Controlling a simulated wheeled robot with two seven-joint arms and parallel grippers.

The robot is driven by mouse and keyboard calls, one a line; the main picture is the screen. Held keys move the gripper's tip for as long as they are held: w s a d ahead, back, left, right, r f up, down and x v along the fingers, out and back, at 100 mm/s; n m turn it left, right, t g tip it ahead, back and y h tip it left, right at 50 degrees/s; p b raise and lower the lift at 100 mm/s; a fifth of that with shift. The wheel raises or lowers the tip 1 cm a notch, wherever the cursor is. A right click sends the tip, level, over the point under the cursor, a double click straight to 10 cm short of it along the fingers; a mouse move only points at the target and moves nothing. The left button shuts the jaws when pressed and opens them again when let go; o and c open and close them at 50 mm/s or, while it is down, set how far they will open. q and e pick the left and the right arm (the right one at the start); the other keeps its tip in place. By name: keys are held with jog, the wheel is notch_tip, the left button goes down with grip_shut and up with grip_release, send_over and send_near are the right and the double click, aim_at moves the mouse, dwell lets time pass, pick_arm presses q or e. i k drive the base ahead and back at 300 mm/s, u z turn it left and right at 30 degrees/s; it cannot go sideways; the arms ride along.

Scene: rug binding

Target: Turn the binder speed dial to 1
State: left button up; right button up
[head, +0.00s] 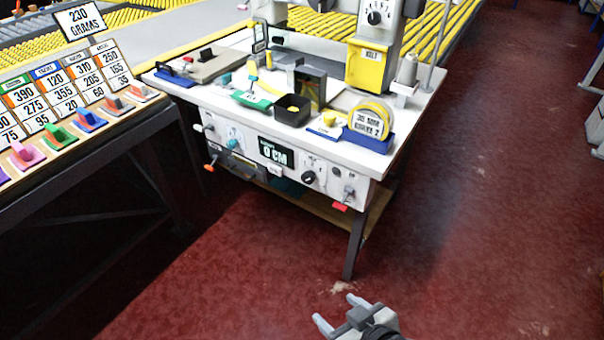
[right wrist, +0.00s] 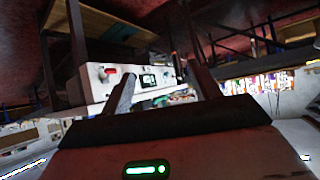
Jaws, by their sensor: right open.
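The binding machine's front panel carries a black dial (head: 309,177) to the right of a display reading "0 CM" (head: 276,154). A blue-based dial (head: 233,142) is at the panel's left. Another black dial (head: 374,17) with marks around it sits on the upper machine head. The labels are too small to tell which is the speed dial, and I cannot read the settings. My right gripper (head: 338,311) is open and empty, low over the red floor, apart from the machine. In the right wrist view its fingers (right wrist: 163,72) frame the panel, seen upside down. My left gripper is not in view.
A red-tipped lever (head: 341,206) and an orange-tipped lever (head: 211,166) stick out of the panel. A rack with number cards (head: 62,95) is at left. The floor in front is free.

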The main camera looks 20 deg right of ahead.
aim_at(308, 177)
jog(key=z, duration=1.5)
jog(key=k, duration=0.65)
jog(key=u, duration=1.5)
jog(key=i, duration=1)
